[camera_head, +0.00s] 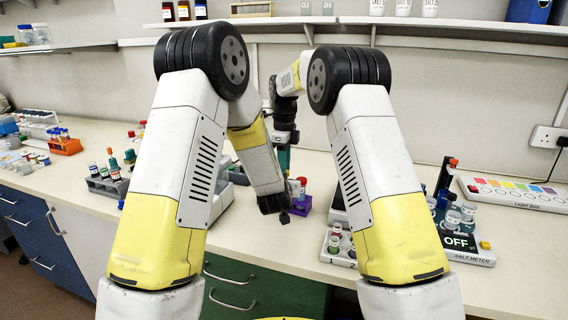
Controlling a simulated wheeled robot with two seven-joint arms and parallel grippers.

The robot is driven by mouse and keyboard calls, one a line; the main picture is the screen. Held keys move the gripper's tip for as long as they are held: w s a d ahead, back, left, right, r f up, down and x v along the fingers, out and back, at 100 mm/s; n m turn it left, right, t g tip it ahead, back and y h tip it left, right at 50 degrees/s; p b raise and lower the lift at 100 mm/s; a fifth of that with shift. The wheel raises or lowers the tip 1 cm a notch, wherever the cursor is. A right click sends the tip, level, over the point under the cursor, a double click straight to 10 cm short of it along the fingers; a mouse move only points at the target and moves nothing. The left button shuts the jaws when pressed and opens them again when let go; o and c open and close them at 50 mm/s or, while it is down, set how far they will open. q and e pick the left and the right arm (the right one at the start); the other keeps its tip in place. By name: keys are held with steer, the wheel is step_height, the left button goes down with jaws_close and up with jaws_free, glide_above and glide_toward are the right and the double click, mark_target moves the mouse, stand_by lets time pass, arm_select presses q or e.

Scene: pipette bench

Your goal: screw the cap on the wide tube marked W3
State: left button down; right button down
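The wide tube marked W3 and its cap cannot be made out; no such marking is readable. A purple rack (300,207) near the middle of the bench holds small tubes, one with a red cap (302,181). My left gripper (278,207) is a dark shape just left of the purple rack, low over the bench; its fingers are too small and dark to read. My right arm reaches left behind it and ends in a dark wrist (283,112) above the bench. The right fingers cannot be made out, partly hidden by my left arm.
A white tray (328,257) numbered 1 and 2 holds capped vials. A grey rack (108,186) and an orange rack (66,147) stand at left. A salt meter (478,257) and a light box (515,194) are at right.

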steer(key=shift+f, duration=0.7)
stand_by(0.5)
steer(key=shift+f, duration=0.25)
steer(key=shift+s+f, duration=0.1)
stand_by(0.4)
steer(key=shift+r, duration=0.4)
steer(key=shift+s, duration=0.1)
steer(key=shift+r, duration=0.45)
stand_by(0.3)
